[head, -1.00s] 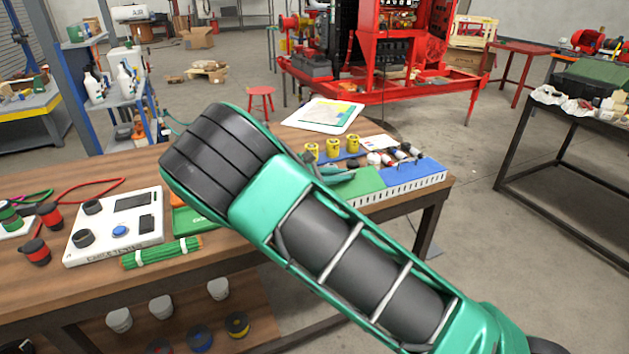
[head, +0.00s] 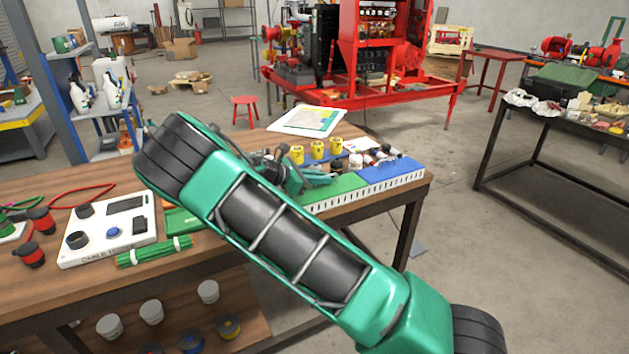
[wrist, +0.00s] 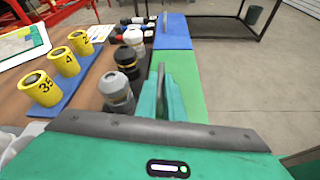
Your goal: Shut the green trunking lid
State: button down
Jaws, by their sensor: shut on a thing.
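The green trunking lid (head: 337,190) lies on the slotted white trunking along the bench's front right edge, in line with the blue lid (head: 390,172). It looks flat in the head view. In the wrist view the green lid (wrist: 190,85) runs forward to the blue lid (wrist: 172,32). My gripper (wrist: 161,85) is at the green lid, its teal fingers closed around a thin grey upright piece, which seems to belong to the lid. The fingers hide where that piece meets the lid. In the head view my gripper (head: 308,180) is partly behind my arm.
Yellow numbered cylinders (head: 317,149) stand on a blue strip behind the trunking. Grey and black glands (wrist: 116,92) stand close left of my gripper. A white tester box (head: 108,230) and a green bundle (head: 153,251) lie at left.

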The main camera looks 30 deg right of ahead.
jog(key=shift+w, duration=0.15)
jog(key=c, duration=2.2)
grip_release()
jog(key=shift+w+f, duration=0.1)
jog(key=v, duration=1)
jog(key=shift+a, duration=0.3)
